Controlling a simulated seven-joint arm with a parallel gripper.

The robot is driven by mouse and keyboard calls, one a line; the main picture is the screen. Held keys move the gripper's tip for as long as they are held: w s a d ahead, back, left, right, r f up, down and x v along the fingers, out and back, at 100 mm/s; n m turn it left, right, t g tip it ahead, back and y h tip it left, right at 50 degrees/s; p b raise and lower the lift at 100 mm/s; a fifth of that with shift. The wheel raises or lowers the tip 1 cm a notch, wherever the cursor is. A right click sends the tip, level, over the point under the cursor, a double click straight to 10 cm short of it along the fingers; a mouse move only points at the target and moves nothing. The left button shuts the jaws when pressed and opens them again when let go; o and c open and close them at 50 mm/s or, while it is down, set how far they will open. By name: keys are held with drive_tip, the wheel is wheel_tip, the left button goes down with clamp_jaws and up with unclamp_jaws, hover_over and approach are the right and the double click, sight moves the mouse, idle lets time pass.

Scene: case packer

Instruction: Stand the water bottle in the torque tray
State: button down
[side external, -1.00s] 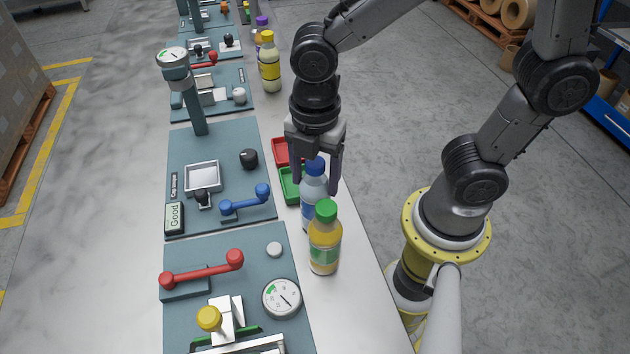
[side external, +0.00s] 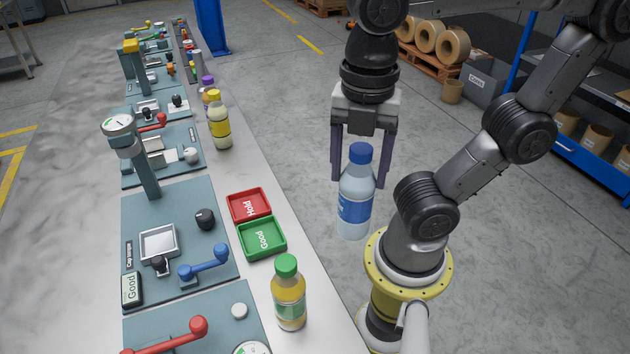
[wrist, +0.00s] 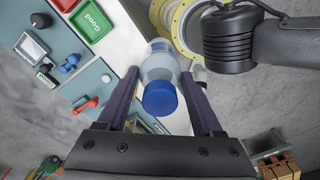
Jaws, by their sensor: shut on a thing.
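The water bottle (side external: 356,208), clear with a blue cap and blue label, hangs upright between the fingers of my gripper (side external: 358,180). It is held in the air right of the table edge. In the wrist view its blue cap (wrist: 160,98) faces the camera, with the fingers on either side. The torque tray, a small square grey tray (side external: 142,246), sits on the teal station panel at left, beside a "Cap torque" label. It looks empty. It also shows at the upper left of the wrist view (wrist: 20,42). My gripper is well to the right of it.
A red "Hold" tray (side external: 232,208) and a green "Good" tray (side external: 245,252) lie between the panel and the bottle. A green-capped juice bottle (side external: 289,300) stands nearer. A black knob (side external: 205,218), blue lever (side external: 205,265) and gauge column (side external: 145,170) surround the torque tray.

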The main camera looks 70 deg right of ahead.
drive_tip(key=shift+s+d+r, duration=0.15)
drive_tip(key=shift+s, duration=0.15)
drive_tip(key=w+a+r+n, duration=0.1)
drive_tip(key=w+a+r, duration=0.15)
drive_tip(key=w, duration=0.85)
drive_tip(key=w+a+r+n, duration=0.2)
drive_tip(key=w+a, duration=0.2)
drive_tip(key=w, duration=0.8)
drive_tip(key=w+a+f, duration=0.1)
drive_tip(key=w+f, duration=0.6)
drive_tip(key=f, duration=0.1)
drive_tip(key=w+a+f, duration=0.2)
drive_tip(key=w+f, duration=0.5)
drive_tip(key=w, duration=0.1)
drive_tip(key=shift+w+a+f+m, duration=0.2)
drive_tip(key=shift+a+f+m, duration=0.05)
drive_tip(key=shift+f+m, duration=0.1)
drive_tip(key=shift+f, duration=0.1)
drive_tip(key=shift+c, duration=0.2)
unclamp_jaws()
drive_tip(key=shift+f, duration=0.15)
